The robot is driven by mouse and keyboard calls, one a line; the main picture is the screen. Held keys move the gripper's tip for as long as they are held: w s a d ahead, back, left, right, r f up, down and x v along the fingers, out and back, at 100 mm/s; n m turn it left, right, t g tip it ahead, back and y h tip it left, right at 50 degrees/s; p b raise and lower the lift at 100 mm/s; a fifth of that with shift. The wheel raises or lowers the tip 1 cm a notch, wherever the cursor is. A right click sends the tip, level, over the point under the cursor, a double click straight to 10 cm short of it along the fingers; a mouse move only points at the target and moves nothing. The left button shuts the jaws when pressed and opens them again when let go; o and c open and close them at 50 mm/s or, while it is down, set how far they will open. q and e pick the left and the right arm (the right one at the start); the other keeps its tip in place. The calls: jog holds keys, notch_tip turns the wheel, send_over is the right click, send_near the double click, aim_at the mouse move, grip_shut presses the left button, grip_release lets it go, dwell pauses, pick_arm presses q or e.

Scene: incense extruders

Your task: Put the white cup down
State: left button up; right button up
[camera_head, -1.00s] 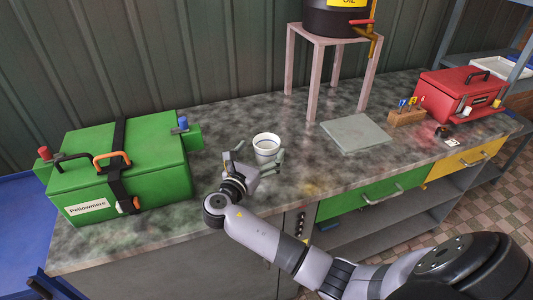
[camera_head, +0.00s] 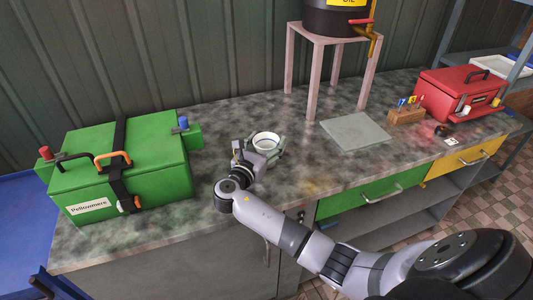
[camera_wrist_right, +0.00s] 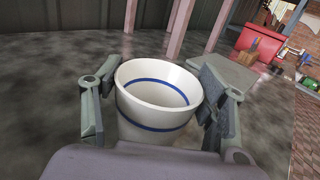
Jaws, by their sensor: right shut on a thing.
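The white cup (camera_head: 266,139) has a blue band inside and outside and stands upright at the middle of the stone counter (camera_head: 225,190). In the right wrist view the cup (camera_wrist_right: 150,115) sits between the two grey fingers, its rim facing up and its inside empty. My right gripper (camera_head: 267,154) is shut on the cup from the front, one finger at each side. The cup's base is hidden, so I cannot tell whether it touches the counter. My left gripper is not in view.
A green case (camera_head: 120,170) is at the left. A flat grey slab (camera_head: 356,132) lies right of the cup, beside a pink stand (camera_head: 313,85) with a dark drum (camera_head: 335,20). A wooden block (camera_head: 406,117) and a red case (camera_head: 460,95) are farther right. Counter around the cup is clear.

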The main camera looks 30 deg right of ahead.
jog(key=c, duration=0.8)
